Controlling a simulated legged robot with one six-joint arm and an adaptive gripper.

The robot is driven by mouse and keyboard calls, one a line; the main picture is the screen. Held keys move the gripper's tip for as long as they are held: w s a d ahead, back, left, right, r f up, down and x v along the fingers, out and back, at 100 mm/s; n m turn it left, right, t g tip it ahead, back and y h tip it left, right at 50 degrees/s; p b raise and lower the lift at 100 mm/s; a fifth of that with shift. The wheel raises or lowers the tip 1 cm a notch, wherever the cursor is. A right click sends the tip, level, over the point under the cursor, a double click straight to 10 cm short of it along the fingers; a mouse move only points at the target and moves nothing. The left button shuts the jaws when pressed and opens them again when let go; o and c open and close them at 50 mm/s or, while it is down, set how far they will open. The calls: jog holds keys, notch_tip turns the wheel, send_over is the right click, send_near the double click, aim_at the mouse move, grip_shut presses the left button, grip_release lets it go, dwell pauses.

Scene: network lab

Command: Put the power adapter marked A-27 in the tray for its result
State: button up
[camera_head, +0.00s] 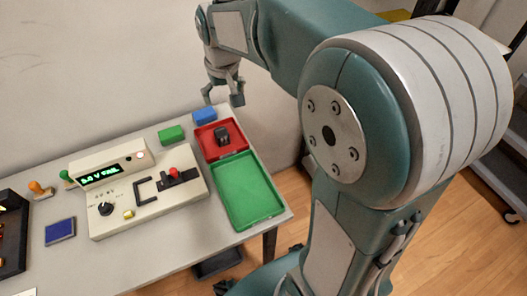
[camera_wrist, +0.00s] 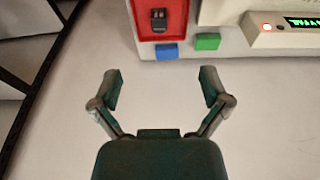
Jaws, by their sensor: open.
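A black power adapter (camera_head: 221,136) lies in the red tray (camera_head: 208,153) at the table's right end; its marking is too small to read. The adapter (camera_wrist: 159,19) and red tray (camera_wrist: 180,28) also show at the top of the wrist view. The empty green tray (camera_head: 262,213) sits in front of the red one. The tester (camera_head: 130,214) has a lit display (camera_head: 101,174) that seems to read "5.0 V FAIL"; its black cradle holds no adapter. My gripper (camera_head: 223,95) is open and empty, apart from the adapter, beyond the table's back edge. Its spread fingers (camera_wrist: 160,90) show in the wrist view.
A green block (camera_head: 171,133) and a blue block (camera_head: 204,115) lie behind the tester and red tray. An orange-handled stamp (camera_head: 39,189), a green-handled stamp (camera_head: 67,177), a blue pad (camera_head: 60,231) and a black bin (camera_head: 12,240) are at left. The wall is behind the table.

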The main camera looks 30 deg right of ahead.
jog(key=s+r+t, duration=0.2)
jog(key=s+t, duration=0.1)
jog(key=s, duration=1.8)
jog(key=shift+s, duration=0.2)
dwell(0.9)
